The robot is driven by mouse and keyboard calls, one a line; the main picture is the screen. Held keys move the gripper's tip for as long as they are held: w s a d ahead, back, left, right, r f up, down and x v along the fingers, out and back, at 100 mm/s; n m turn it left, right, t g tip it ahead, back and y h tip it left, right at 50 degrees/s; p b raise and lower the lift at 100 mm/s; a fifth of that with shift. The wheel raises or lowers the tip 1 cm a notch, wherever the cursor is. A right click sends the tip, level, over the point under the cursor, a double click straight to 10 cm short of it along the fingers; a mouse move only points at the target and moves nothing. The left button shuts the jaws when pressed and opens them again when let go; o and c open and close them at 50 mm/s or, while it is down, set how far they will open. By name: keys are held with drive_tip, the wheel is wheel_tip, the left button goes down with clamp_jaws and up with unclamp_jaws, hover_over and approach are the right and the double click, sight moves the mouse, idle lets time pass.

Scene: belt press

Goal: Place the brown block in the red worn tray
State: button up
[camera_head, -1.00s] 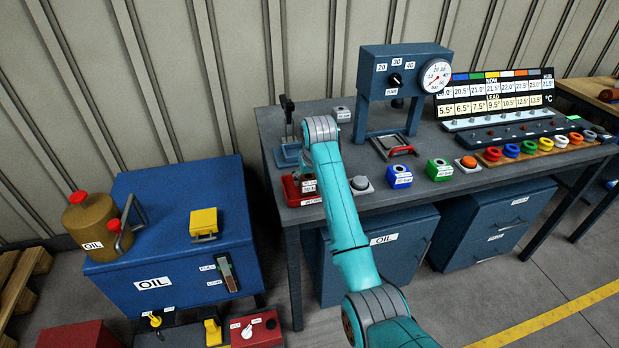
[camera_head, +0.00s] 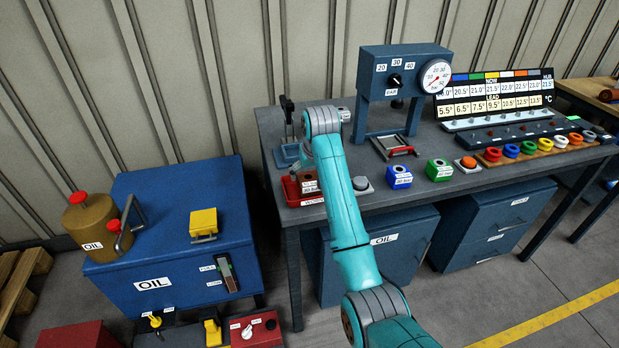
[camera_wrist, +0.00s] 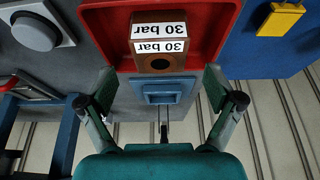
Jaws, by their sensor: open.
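The brown block (camera_wrist: 160,47) sits inside the red worn tray (camera_wrist: 100,22), with two white "30 bar" labels and a round dark hole showing in the wrist view. In the head view the block (camera_head: 309,184) shows in the right part of the tray (camera_head: 289,190), beside my arm. My gripper (camera_wrist: 158,77) is open and empty. Its two fingers stand wide apart, one to each side of the block in the picture, and do not touch it.
A blue lever device (camera_head: 287,152) stands just behind the tray. A grey round button (camera_head: 361,183), a blue block (camera_head: 398,177) and a green block (camera_head: 438,170) stand to the right on the bench. The blue gauge press (camera_head: 404,60) rises behind them.

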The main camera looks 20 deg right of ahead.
drive_tip(key=v, duration=0.8)
drive_tip(key=shift+r, duration=0.3)
drive_tip(key=shift+s, duration=0.15)
